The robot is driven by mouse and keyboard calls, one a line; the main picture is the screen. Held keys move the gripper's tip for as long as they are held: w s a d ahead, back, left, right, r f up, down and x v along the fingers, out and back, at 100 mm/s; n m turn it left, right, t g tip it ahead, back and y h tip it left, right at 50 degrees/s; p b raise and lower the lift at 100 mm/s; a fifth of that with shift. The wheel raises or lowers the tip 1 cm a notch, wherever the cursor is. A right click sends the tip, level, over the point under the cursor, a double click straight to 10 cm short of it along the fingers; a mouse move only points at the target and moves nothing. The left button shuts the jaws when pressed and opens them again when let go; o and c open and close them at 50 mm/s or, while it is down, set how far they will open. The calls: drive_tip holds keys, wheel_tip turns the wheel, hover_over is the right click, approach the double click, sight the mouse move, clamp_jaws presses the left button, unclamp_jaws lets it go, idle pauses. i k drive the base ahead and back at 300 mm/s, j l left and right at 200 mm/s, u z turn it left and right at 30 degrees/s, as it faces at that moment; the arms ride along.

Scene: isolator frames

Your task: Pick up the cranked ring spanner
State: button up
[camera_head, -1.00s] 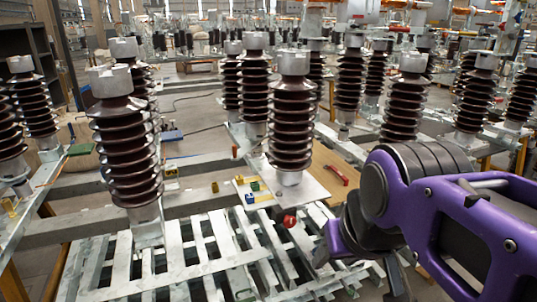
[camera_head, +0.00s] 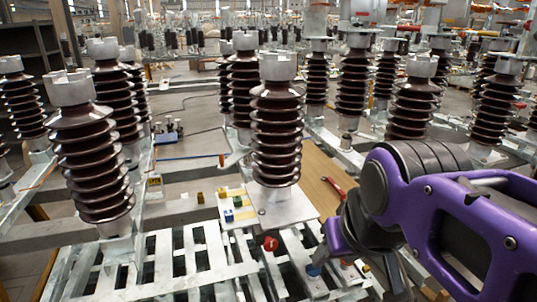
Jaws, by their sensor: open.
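I cannot make out the cranked ring spanner for certain. A long red tool (camera_head: 333,186) lies on the wooden board right of the central insulator, too small to identify. My purple arm comes in from the right. My gripper (camera_head: 390,274) points down at its end, low in the picture, partly hidden by the arm and cut by the lower edge. It is open, and I see nothing held in it. It is nearer to me than the red tool and apart from it.
Brown ribbed insulators stand all around; the central one (camera_head: 277,135) and the left one (camera_head: 90,165) are close. A slatted metal frame (camera_head: 165,262) fills the foreground. Small yellow and blue blocks (camera_head: 229,215) lie beside the central insulator. A red knob (camera_head: 270,243) stands in front.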

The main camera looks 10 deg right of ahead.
sight(338, 190)
drive_tip(key=i+l, duration=0.15)
drive_tip(key=l, duration=0.15)
drive_tip(key=i+l+u, duration=0.1)
drive_tip(key=l, duration=0.2)
drive_tip(key=i+l, duration=0.2)
drive_tip(key=i+l+u, duration=0.1)
drive_tip(key=l, duration=0.35)
drive_tip(key=i+l+u, duration=0.1)
drive_tip(key=i+l, duration=0.1)
drive_tip(key=l, duration=0.1)
